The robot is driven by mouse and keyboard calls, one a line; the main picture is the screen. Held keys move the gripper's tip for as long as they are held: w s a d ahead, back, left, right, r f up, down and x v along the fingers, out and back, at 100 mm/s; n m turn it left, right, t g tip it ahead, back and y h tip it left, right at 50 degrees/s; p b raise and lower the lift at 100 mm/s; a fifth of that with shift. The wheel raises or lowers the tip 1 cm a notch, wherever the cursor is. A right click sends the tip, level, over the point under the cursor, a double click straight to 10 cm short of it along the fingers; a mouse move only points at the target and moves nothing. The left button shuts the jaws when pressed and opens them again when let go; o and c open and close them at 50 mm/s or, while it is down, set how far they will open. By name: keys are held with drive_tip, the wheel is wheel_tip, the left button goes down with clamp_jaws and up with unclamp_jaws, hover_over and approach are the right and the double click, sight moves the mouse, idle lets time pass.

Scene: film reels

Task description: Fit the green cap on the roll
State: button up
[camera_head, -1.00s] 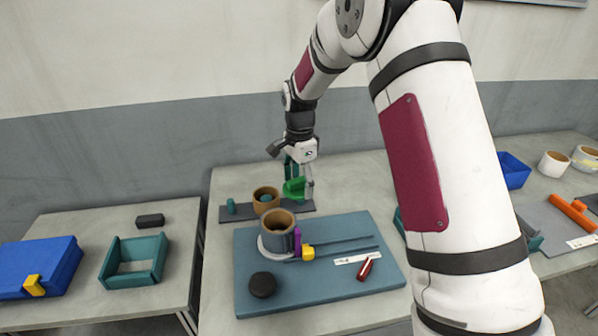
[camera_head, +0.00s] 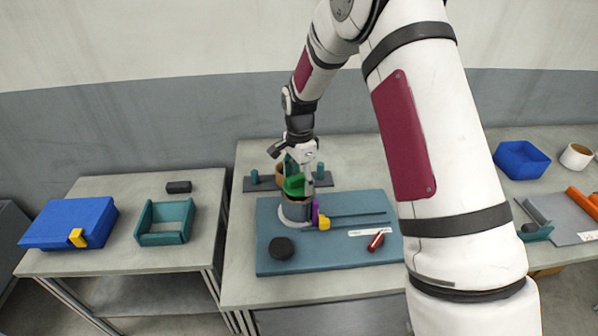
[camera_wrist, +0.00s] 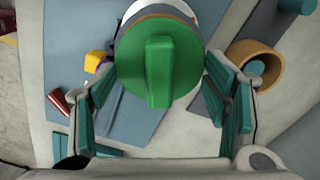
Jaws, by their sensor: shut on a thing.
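The green cap (camera_head: 293,186) is a round disc with a raised bar across it, and it also fills the middle of the wrist view (camera_wrist: 175,80). My gripper (camera_head: 299,181) is shut on the cap, with a finger at either side of it in the wrist view. The roll (camera_head: 297,211) stands upright on the blue-grey board, directly below the cap. Its brown rim shows past the far edge of the cap in the wrist view (camera_wrist: 158,13). The cap covers most of the roll's top; I cannot tell whether it is seated or just above.
A brown ring (camera_wrist: 236,72) with a teal peg inside stands close to my gripper on a dark strip. The board (camera_head: 290,262) also bears a purple piece (camera_head: 315,211), a yellow block (camera_head: 324,223), a black disc (camera_head: 281,247) and a red cylinder (camera_head: 376,242).

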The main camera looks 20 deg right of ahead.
sight(300, 176)
drive_tip(key=shift+f, duration=0.4)
drive_tip(key=shift+f, duration=0.55)
idle(1.5)
drive_tip(key=o, duration=0.9)
drive_tip(key=shift+c, duration=0.2)
drive_tip(key=shift+r, duration=5.5)
